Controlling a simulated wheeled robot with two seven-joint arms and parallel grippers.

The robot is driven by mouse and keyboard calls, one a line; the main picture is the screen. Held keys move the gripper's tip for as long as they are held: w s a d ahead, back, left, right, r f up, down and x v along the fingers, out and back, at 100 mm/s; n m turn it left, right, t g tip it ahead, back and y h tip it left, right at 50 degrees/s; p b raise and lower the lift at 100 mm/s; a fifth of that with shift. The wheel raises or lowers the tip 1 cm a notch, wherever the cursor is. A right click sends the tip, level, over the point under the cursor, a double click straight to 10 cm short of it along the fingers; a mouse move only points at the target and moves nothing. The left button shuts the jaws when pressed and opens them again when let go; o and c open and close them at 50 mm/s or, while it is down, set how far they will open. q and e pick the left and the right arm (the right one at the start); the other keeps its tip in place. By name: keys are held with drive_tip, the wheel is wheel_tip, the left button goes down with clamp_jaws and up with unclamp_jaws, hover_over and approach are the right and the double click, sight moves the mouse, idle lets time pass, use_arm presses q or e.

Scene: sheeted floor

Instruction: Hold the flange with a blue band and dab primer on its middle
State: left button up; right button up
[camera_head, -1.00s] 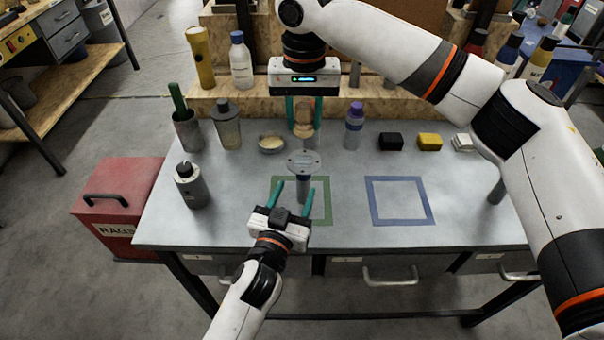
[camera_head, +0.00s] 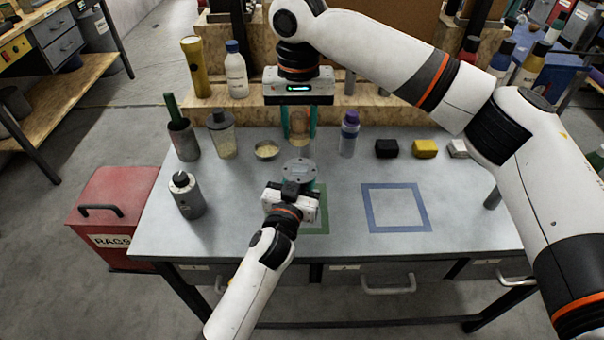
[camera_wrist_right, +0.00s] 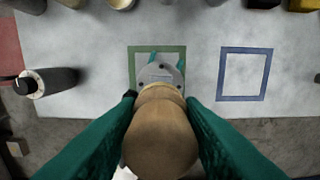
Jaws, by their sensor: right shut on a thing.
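The flange (camera_head: 299,171) is a grey round disc at the back left part of the green square outline (camera_head: 323,213). Its neck is hidden by my left gripper (camera_head: 294,182), and I cannot make out a blue band. In the right wrist view, teal fingertips of my left gripper show beside the flange (camera_wrist_right: 160,75); whether they press on it is unclear. My right gripper (camera_head: 299,130) points down behind the flange, shut on a brown, rounded wooden handle (camera_head: 299,123). The handle fills the middle of the right wrist view (camera_wrist_right: 160,135) and hides its lower end.
A blue square outline (camera_head: 395,207) lies clear on the right. A dark-capped grey bottle (camera_head: 187,195) stands at left. Along the back are a cup with a green handle (camera_head: 183,140), a jar (camera_head: 222,136), a small bowl (camera_head: 266,150), a purple-capped bottle (camera_head: 348,136) and small blocks (camera_head: 424,148).

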use_arm(q)
clamp_jaws()
idle(0.7)
